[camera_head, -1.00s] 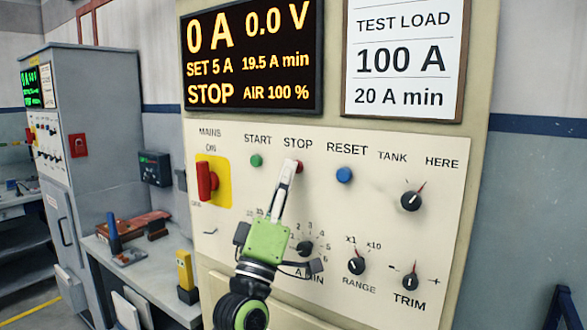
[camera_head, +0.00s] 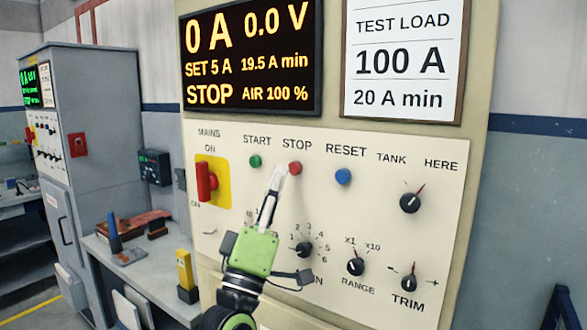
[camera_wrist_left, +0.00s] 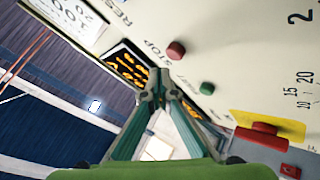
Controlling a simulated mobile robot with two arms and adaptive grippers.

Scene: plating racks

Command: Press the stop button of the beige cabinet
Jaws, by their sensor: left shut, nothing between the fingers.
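The beige cabinet (camera_head: 330,215) fills the middle of the head view. Its red stop button (camera_head: 295,169) sits under the word STOP, between the green start button (camera_head: 255,161) and the blue reset button (camera_head: 343,177). My left gripper (camera_head: 280,172) is shut and empty, with its tips just left of and below the stop button in the picture, apart from it. In the left wrist view the red stop button (camera_wrist_left: 176,50) and green button (camera_wrist_left: 207,88) show beyond the shut fingertips (camera_wrist_left: 164,75). My right gripper is not in view.
A red mains switch on a yellow plate (camera_head: 225,181) is left of the buttons. Several black knobs, such as the range knob (camera_head: 355,267), are below. The display (camera_head: 250,58) reads STOP and 0 A. A grey bench (camera_head: 150,275) stands at left.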

